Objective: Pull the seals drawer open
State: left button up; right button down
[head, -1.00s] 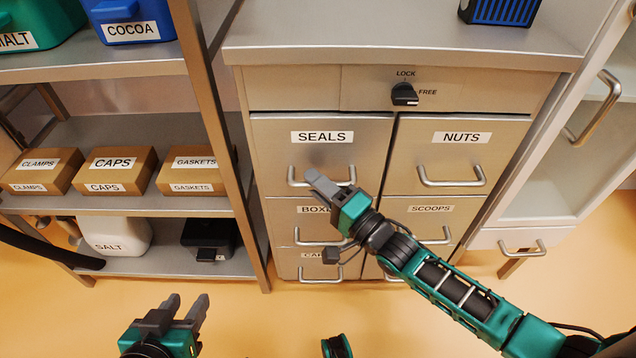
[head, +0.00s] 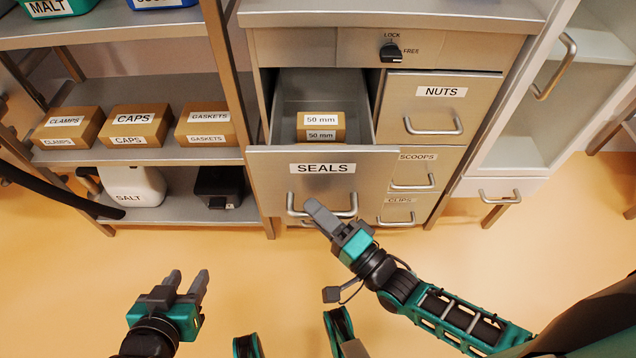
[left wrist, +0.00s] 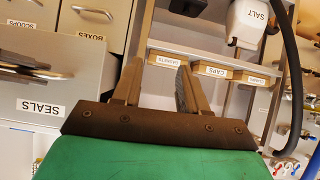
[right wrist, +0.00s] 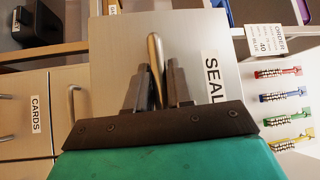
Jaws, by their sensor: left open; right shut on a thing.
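The seals drawer (head: 270,185) stands pulled out of the cabinet in the head view, with a labelled "50 mm" box (head: 321,127) inside. Its front also shows in the left wrist view (left wrist: 75,120) and the right wrist view (right wrist: 220,50). My right gripper (head: 318,212) is shut on the seals drawer handle (head: 292,203), a curved metal bar. In the right wrist view the handle (right wrist: 155,60) stands between the right fingers (right wrist: 158,88). My left gripper (head: 187,284) is open and empty, low at the left and apart from the drawer.
A knob (head: 391,53) sits between LOCK and FREE above the drawers. The nuts drawer (head: 440,105) is closed to the right. A shelf rack (head: 180,152) with labelled boxes and a salt container (head: 132,187) stands left. The floor (head: 500,270) in front is clear at right.

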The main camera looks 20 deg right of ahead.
pick_arm(q)
jog(key=r, duration=0.1)
jog(key=w+r+p, duration=0.1)
jog(key=r, duration=0.1)
jog(key=shift+w+d, duration=0.15)
pick_arm(e)
jog(key=s+a, duration=0.1)
jog(key=s, duration=0.5)
jog(key=shift+s+a, duration=0.3)
jog(key=shift+a, duration=0.1)
pick_arm(q)
jog(key=shift+f, duration=0.1)
jog(key=shift+s+f, duration=0.1)
jog(key=shift+s, duration=0.15)
pick_arm(e)
jog(key=c, duration=1.1)
grip_release()
jog(key=shift+s, duration=0.1)
pick_arm(q)
jog(key=shift+r+p, duration=0.2)
jog(key=shift+p, duration=0.2)
pick_arm(e)
jog(key=v, duration=1.2)
jog(key=shift+s+d, duration=0.2)
jog(key=shift+s, duration=0.15)
